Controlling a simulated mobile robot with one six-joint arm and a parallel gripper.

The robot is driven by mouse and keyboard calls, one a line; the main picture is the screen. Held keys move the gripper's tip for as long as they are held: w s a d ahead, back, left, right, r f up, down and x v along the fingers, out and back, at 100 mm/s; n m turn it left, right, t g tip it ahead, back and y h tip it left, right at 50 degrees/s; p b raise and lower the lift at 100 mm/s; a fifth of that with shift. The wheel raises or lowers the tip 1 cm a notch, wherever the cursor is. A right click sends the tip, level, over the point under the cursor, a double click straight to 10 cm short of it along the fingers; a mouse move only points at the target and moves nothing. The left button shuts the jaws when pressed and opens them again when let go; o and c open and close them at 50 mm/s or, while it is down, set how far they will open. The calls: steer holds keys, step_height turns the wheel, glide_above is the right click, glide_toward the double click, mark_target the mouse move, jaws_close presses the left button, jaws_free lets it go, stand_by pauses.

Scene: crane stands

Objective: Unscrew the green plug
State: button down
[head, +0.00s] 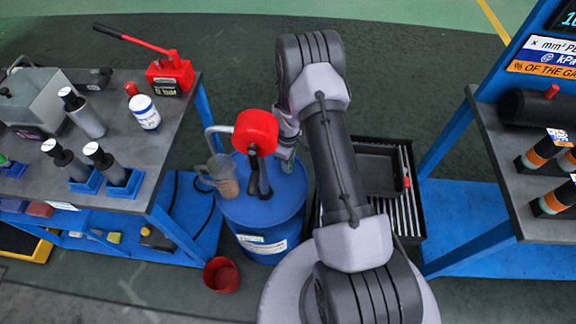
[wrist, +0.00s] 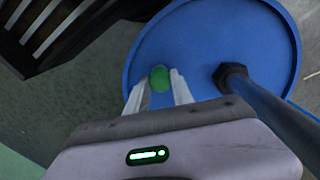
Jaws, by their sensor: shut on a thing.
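The green plug (wrist: 160,78) sits on the top of the blue drum (wrist: 190,30), near its edge. My gripper (wrist: 159,84) is over the drum top with its two pale fingertips on either side of the plug, shut on it. In the head view the blue drum (head: 262,212) stands on the floor between the two benches. There a bit of the green plug (head: 288,164) shows beside my gripper (head: 286,158), at the drum's far right side. My arm hides part of the drum's right side.
A pump with a red head (head: 256,131) rises from the drum, and a clear jug (head: 222,176) stands beside it. A red cup (head: 221,275) is on the floor. A black tray (head: 378,170) lies on a slatted crate to the right. Benches flank both sides.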

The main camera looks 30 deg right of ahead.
steer(key=shift+n, duration=0.7)
steer(key=n, duration=0.4)
steer(key=shift+r, duration=0.1)
steer(key=shift+n, duration=0.5)
steer(key=shift+n+p, duration=0.4)
steer(key=shift+n, duration=0.6)
steer(key=n, duration=0.3)
